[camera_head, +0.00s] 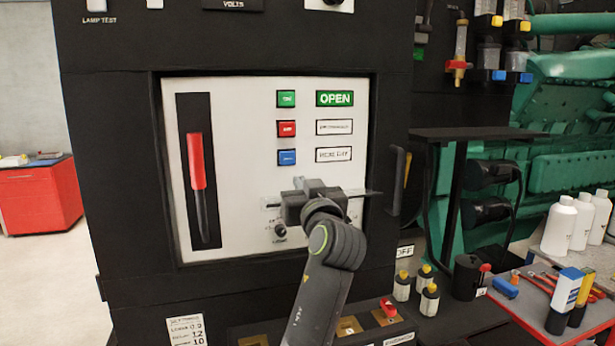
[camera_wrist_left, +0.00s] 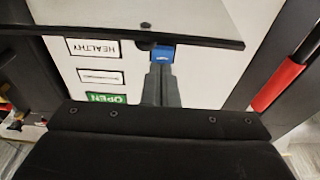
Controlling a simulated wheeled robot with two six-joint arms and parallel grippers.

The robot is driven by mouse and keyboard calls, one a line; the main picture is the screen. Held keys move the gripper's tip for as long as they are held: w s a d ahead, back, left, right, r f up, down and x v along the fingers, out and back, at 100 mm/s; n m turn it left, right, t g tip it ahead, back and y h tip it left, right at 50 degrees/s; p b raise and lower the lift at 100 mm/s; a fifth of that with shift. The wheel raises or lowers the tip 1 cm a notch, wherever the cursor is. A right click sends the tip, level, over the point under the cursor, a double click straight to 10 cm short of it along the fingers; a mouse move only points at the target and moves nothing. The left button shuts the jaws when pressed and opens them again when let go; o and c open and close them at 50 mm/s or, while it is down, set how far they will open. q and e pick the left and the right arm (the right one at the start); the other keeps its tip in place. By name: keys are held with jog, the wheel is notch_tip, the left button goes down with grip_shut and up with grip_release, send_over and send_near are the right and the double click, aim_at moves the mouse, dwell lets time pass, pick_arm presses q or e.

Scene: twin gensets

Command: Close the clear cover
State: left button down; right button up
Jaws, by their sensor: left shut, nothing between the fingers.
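My left gripper (camera_head: 312,184) is in front of the white control panel (camera_head: 235,120), with its fingers shut and empty. In the left wrist view the closed fingers (camera_wrist_left: 161,62) point towards the blue button (camera_wrist_left: 162,53), which also shows in the head view (camera_head: 287,157). I cannot tell if they touch anything. A pale plate with a dark edge, apparently the clear cover (camera_wrist_left: 130,16), crosses the top of the upside-down left wrist view. In the head view its thin edge (camera_head: 372,193) seems to stick out beside the gripper, seen nearly edge-on. The gripper hides much of it.
A red-handled lever (camera_head: 196,160) is at the panel's left. Green and red buttons stand above the blue one, beside the OPEN label (camera_head: 335,99). A black handle (camera_head: 398,180) juts out at the right. Small bottles (camera_head: 429,299) and a tool tray (camera_head: 540,318) are at lower right.

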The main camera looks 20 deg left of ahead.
pick_arm(q)
jog(key=f, duration=0.2)
jog(key=shift+s+d+f+p, duration=0.2)
jog(key=shift+s+f+p, duration=0.05)
jog(key=shift+f+p, duration=0.15)
